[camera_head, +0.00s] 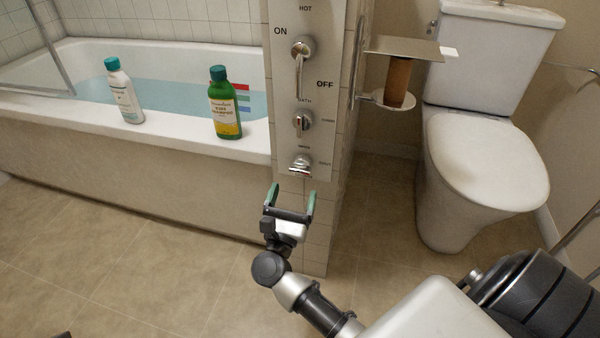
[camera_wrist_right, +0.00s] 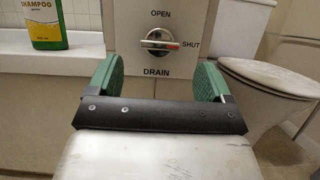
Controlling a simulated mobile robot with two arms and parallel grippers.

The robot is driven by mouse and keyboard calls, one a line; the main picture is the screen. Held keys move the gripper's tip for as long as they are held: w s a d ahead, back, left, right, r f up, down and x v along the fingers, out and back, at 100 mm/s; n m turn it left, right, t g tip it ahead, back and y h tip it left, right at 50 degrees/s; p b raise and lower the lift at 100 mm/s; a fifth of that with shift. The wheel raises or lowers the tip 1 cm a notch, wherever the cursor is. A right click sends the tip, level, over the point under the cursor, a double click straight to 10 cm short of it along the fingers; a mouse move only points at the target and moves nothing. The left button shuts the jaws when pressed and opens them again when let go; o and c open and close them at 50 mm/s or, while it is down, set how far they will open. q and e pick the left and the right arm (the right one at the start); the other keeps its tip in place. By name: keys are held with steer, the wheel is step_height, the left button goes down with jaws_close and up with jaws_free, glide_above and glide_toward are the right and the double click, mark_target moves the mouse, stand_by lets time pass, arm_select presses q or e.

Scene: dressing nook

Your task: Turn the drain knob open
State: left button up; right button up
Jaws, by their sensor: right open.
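The drain knob (camera_head: 301,165) is the lowest silver control on the white panel (camera_head: 318,95) at the end of the tub. In the right wrist view the knob (camera_wrist_right: 160,44) has its handle lying level, one end toward SHUT at the right. OPEN is printed above it and DRAIN below. My right gripper (camera_head: 291,190) is open and empty, just below and in front of the knob. In the right wrist view its green fingers (camera_wrist_right: 160,70) frame the knob from both sides, apart from it.
Above it are a bath knob (camera_head: 301,122) and a hot lever (camera_head: 301,55). A white bottle (camera_head: 124,92) and green shampoo bottle (camera_head: 224,104) stand on the rim of the water-filled tub (camera_head: 60,112). A paper holder (camera_head: 385,98) and toilet (camera_head: 475,165) are at right. The left floor is clear.

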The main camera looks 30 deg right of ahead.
mark_target(300, 167)
steer(key=x, duration=0.6)
steer(key=shift+w+d+r+b, duration=0.15)
steer(key=shift+w+d+b, duration=0.1)
steer(key=shift+b, duration=0.05)
steer(key=c, duration=0.9)
